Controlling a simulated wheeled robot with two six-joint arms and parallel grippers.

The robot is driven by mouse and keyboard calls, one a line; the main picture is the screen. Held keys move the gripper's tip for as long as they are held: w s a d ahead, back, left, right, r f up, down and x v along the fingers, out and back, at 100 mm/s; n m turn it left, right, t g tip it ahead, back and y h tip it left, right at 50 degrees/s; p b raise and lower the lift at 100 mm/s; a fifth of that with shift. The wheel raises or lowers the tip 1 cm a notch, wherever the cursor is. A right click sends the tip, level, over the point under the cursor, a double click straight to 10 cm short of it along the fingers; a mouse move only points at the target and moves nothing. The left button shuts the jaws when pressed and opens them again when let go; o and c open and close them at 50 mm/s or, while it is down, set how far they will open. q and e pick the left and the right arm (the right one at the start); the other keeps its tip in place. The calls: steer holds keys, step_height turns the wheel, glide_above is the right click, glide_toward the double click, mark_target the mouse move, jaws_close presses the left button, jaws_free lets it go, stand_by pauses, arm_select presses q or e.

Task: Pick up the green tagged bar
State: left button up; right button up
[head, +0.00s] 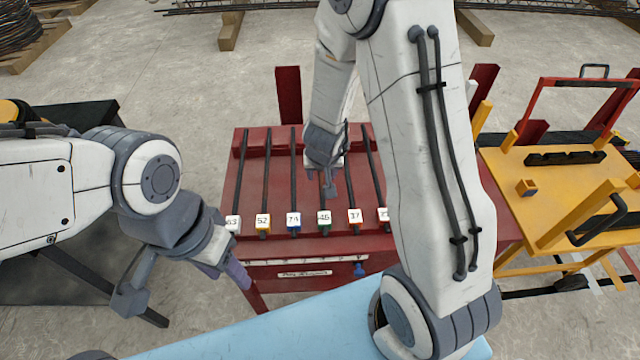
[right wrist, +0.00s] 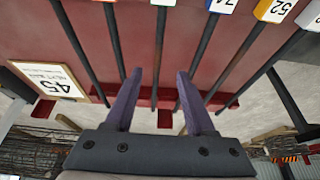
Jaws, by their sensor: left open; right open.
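The green tagged bar (head: 324,217) lies lengthwise on the red bench (head: 265,165), its small tag reading 46 at the near end. My right gripper (head: 328,186) is open above this bar. In the right wrist view, the bar (right wrist: 161,45) runs between the two spread fingers of my right gripper (right wrist: 158,88), its tag cut off at the top edge. I cannot tell how far the fingertips are above the bench. My left gripper (head: 184,284) is open and empty, in front of the bench's left side.
Several other dark bars with tags lie parallel on the bench, including the blue-tagged 74 (head: 293,220) and the 37 (head: 354,217). A framed number card (right wrist: 50,80) shows in the right wrist view. A yellow cart (head: 540,210) stands at right.

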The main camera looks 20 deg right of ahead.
steer(key=b, duration=0.3)
glide_above(321, 193)
step_height(321, 193, down, 5)
steer(key=shift+s+f, duration=0.1)
steer(key=b+x, duration=0.3)
steer(key=x, duration=0.1)
steer(key=shift+d+f, duration=0.2)
steer(key=shift+f, duration=0.15)
steer(key=shift+r, duration=0.1)
jaws_close()
stand_by(0.6)
